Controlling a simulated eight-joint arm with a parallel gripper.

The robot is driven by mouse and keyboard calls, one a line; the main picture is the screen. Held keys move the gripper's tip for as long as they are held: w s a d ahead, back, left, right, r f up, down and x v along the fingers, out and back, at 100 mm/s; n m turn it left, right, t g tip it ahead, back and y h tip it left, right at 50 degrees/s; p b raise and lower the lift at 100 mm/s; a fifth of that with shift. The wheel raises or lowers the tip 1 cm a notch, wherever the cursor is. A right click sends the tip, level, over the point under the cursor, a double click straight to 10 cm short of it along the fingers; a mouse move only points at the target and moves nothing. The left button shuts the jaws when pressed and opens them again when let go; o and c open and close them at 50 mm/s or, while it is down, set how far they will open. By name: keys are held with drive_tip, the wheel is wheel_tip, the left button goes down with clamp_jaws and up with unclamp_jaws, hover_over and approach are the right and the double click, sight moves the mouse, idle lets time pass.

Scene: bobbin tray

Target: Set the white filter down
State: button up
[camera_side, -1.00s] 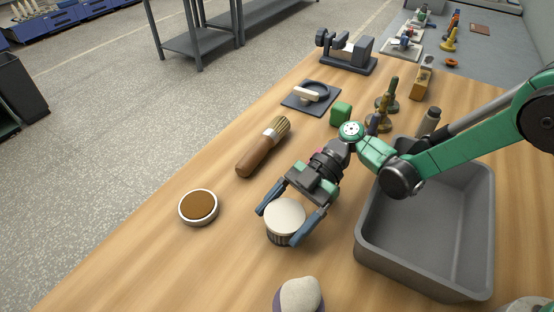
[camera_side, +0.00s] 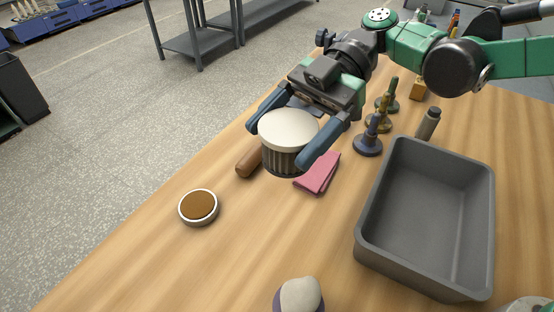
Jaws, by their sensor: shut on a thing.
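The white filter (camera_side: 289,130) has a smooth white top and a dark ribbed side. My gripper (camera_side: 280,142) is shut on it, with one blue finger on each side. The filter is held upright, raised above the wooden table (camera_side: 130,262). Its underside and the spot directly below it are hidden from this view.
A grey tray (camera_side: 476,200) stands empty at the right. A round brown-topped dish (camera_side: 198,206) sits at the left, and a brush handle (camera_side: 249,162) shows behind the gripper. The front left tabletop is clear.

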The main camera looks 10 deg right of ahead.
sight(278, 128)
drive_tip(key=r, duration=0.1)
drive_tip(key=a+r, duration=0.1)
drive_tip(key=r, duration=0.1)
drive_tip(key=s+a+m+t+y, duration=0.1)
drive_tip(key=s+a+m+t, duration=0.25)
drive_tip(key=a, duration=1.15)
drive_tip(key=shift+n+g, duration=0.35)
drive_tip(key=f, duration=1.5)
drive_tip(key=shift+s+f, duration=0.1)
drive_tip(key=shift+s, duration=0.15)
drive_tip(key=shift+f, duration=2.15)
drive_tip(key=o, duration=1.2)
drive_tip(key=shift+f, duration=0.15)
drive_tip(key=shift+o, duration=0.2)
